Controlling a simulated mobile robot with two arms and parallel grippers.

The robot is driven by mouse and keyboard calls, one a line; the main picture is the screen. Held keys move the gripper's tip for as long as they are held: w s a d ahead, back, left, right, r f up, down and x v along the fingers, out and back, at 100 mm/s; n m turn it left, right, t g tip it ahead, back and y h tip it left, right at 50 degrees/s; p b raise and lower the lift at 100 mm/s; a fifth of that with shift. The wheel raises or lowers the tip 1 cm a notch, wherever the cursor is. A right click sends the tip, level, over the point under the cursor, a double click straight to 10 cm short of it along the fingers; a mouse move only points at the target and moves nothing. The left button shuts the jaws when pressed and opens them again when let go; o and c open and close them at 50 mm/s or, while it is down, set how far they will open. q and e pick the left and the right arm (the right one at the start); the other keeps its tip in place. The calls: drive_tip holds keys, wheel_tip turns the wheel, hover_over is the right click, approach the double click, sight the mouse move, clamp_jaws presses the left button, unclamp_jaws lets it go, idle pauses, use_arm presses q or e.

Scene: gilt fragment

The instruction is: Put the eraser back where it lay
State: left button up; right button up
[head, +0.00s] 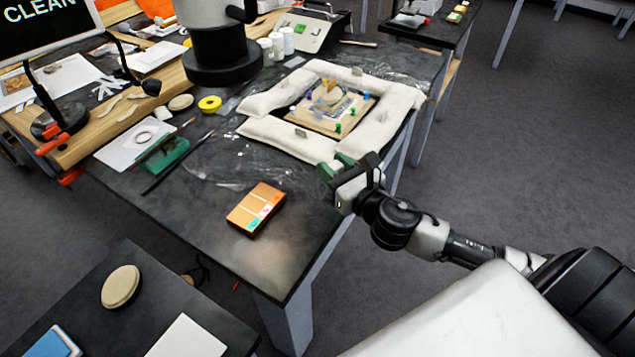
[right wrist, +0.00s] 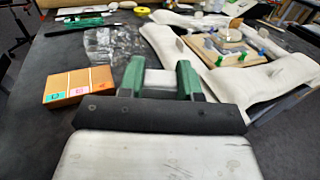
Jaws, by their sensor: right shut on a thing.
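My right gripper (head: 338,166) is over the right part of the dark table, near the front corner of the white padded frame. In the right wrist view its two green fingers (right wrist: 160,76) are shut on a pale block, which looks like the eraser (right wrist: 160,84). The block sits between the fingers, above the dark table top; I cannot tell how high. My left gripper is not in view.
An orange box (head: 257,208) with coloured labels lies left of the gripper. White padded bolsters (head: 290,138) surround a wooden board (head: 310,118) with coloured clips. Crumpled clear film (right wrist: 110,46) lies behind the box. The table front (head: 275,255) is bare.

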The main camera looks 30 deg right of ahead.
drive_tip(key=w+a+f, duration=0.2)
drive_tip(key=shift+w+a, duration=0.2)
drive_tip(key=shift+w, duration=0.1)
wheel_tip(320, 180, down, 4)
drive_tip(key=shift+r+b, duration=0.25)
drive_tip(key=shift+b, duration=0.35)
drive_tip(key=shift+f, duration=0.35)
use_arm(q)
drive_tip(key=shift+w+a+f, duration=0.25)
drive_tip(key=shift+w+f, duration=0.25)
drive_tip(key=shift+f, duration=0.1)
use_arm(e)
drive_tip(key=shift+f, duration=0.1)
drive_tip(key=shift+f, duration=0.15)
drive_tip(key=o, duration=0.9)
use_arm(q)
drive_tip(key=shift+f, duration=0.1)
